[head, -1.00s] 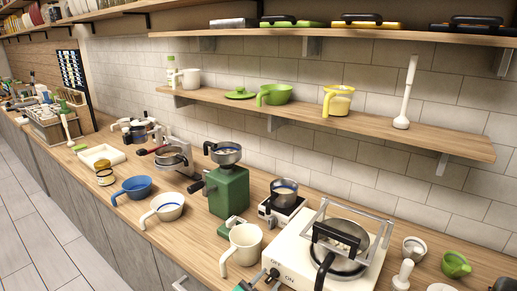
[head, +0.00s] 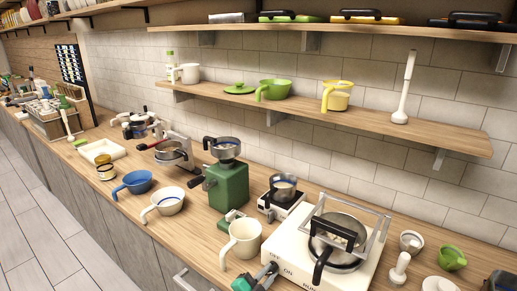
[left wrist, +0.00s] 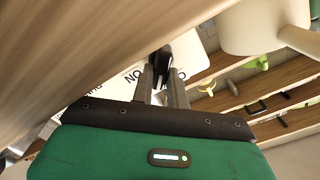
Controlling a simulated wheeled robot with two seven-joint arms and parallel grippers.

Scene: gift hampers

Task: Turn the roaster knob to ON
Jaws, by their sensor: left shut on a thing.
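The roaster (head: 294,247) is a white box with OFF, ON and RUN printed along its front. A pan with a black handle sits on its top inside a grey metal frame (head: 384,238). My left gripper (head: 271,268), with a green body, is at the roaster's front left by the OFF and ON marks. In the left wrist view its fingers (left wrist: 163,85) are shut on the dark knob (left wrist: 160,60), next to the printed letters. The fingers hide much of the knob, so I cannot tell which mark it points to. My right gripper is not in view.
A cream mug (head: 243,238) stands close to the left of the roaster. Behind are a small white scale (head: 281,208) with a metal cup and a green grinder (head: 229,187). A white tamper-like tool (head: 399,268) and a green cup (head: 452,258) stand to the right.

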